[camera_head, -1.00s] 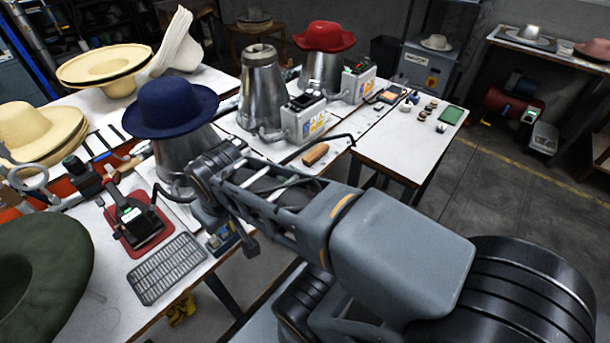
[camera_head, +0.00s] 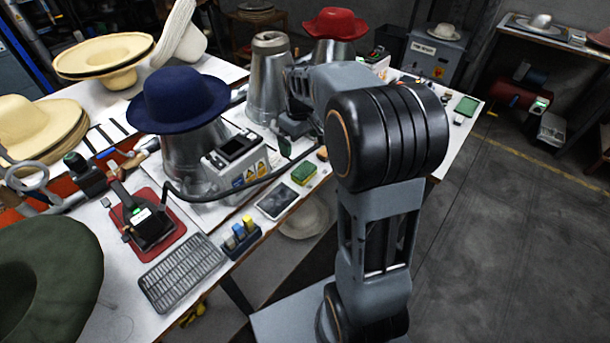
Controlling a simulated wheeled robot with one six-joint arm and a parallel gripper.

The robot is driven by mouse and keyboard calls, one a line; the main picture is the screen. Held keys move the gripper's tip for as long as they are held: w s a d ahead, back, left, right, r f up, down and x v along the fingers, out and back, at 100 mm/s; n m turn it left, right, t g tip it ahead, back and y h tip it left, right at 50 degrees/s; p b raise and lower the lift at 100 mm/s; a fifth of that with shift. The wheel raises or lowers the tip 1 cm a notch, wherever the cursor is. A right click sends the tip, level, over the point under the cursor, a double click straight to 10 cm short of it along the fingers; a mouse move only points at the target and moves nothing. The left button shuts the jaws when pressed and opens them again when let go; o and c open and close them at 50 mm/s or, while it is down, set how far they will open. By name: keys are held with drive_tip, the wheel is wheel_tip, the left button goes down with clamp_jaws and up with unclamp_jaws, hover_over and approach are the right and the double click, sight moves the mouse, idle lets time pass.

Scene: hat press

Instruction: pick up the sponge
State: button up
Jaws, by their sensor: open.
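The sponge (camera_head: 304,173), green with a yellow lower layer, lies on the white table near its front edge, between a dark flat tablet and a small brown block. It is in plain sight and nothing touches it. My gripper (camera_head: 287,143) is beyond the sponge and above the table, in front of the middle metal hat form. It is small and dark here and partly covered by my wrist. It is open, and I see nothing held in it.
A dark tablet (camera_head: 277,201) lies left of the sponge, and a brown block (camera_head: 322,154) lies right of it. A pale hat (camera_head: 305,217) sits below the table edge.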

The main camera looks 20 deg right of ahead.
drive_tip(key=w+d+f+n, duration=0.1)
drive_tip(key=w+d+f, duration=0.2)
drive_tip(key=w+f, duration=0.1)
hover_over(304, 170)
drive_tip(key=shift+g, duration=0.4)
drive_tip(key=f, duration=0.7)
drive_tip(key=shift+w+d+f, duration=0.1)
drive_tip(key=shift+d+f, duration=0.1)
drive_tip(key=shift+f, duration=0.2)
drive_tip(key=shift+a+f, duration=0.1)
drive_tip(key=shift+f, duration=3.05)
drive_tip(key=shift+c, duration=0.5)
drive_tip(key=c, duration=0.5)
drive_tip(key=shift+r, duration=0.15)
